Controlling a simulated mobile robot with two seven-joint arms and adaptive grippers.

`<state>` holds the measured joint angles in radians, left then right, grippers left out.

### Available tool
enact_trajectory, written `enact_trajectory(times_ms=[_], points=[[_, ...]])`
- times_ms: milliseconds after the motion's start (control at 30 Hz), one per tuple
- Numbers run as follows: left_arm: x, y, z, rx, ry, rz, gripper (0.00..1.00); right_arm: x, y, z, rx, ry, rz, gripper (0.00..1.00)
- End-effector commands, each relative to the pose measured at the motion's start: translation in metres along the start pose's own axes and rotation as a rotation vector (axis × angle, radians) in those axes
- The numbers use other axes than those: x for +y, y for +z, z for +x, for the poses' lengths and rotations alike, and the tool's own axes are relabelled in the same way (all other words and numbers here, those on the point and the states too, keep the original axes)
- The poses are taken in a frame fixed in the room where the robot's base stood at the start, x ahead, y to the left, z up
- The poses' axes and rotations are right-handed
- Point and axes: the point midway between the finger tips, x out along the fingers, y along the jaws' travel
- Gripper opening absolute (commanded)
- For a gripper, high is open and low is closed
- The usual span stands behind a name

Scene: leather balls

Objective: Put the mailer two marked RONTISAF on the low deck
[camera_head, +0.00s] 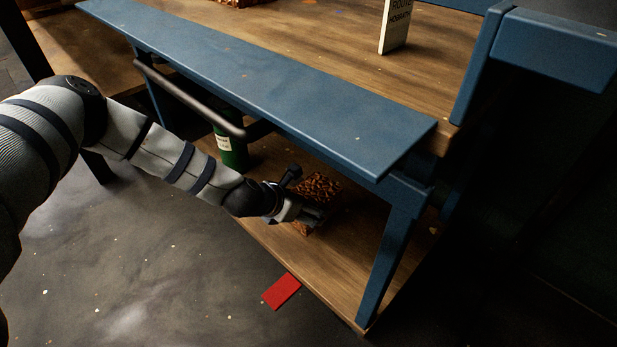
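A small brown, mottled box (318,188) is at the right part of the low wooden deck (345,265), under the blue-edged upper deck. I cannot read RONTISAF on it, so I cannot tell if it is the mailer. My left gripper (311,214) reaches in from the left with its fingers at the box, covering part of its near side. The frame does not show clearly whether the fingers are closed on the box or whether its base rests on the deck. My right gripper is not in view.
A green cylinder (232,150) with a pale label stands on the low deck, behind my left forearm. A grey rail (190,97) and blue beam (265,75) overhang the deck. A blue leg (385,265) stands right. A red card (281,291) lies on the floor.

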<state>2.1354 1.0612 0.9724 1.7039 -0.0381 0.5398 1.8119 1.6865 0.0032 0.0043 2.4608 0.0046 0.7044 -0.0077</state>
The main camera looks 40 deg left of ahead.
Motion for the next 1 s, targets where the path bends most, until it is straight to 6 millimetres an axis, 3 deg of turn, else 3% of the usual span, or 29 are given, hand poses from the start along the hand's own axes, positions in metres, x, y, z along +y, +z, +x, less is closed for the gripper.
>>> enact_trajectory(times_ms=[200, 467, 500, 600, 1000], points=[[-0.002, -0.023, 0.030, 0.001, -0.001, 0.002, 0.32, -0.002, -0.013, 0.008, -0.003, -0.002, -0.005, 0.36], [-0.002, -0.023, 0.030, 0.000, -0.001, 0.001, 0.32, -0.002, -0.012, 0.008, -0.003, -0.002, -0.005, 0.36], [-0.002, -0.024, 0.031, 0.000, -0.001, 0.001, 0.75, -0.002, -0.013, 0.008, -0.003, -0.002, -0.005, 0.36], [-0.002, -0.023, 0.030, 0.000, -0.001, 0.001, 0.94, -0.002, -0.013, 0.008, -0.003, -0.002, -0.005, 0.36], [-0.002, -0.021, 0.025, 0.000, -0.001, 0.001, 0.94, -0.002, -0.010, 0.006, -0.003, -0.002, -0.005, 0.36]])
